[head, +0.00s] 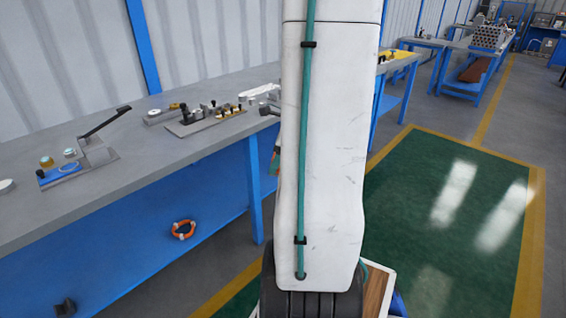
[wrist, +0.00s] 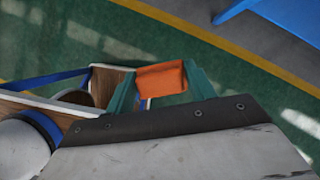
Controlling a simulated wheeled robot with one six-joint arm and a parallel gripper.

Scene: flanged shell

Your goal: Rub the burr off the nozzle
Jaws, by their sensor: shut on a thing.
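In the wrist view, my gripper (wrist: 162,76) has two teal fingers shut on an orange pad (wrist: 161,80), which spans the space between them. The pad is held over the green floor, apart from any bench. In the head view, my white arm fills the middle and hides most of the gripper. I cannot make out the nozzle or its burr for sure in either view.
A long grey workbench (head: 140,160) runs along the left. On it stand a lever press (head: 95,150), a blue plate (head: 60,175) with small parts, and a fixture (head: 205,120) with several knobs. An orange ring (head: 183,229) lies on the blue lower shelf. The green floor (head: 450,215) at right is clear.

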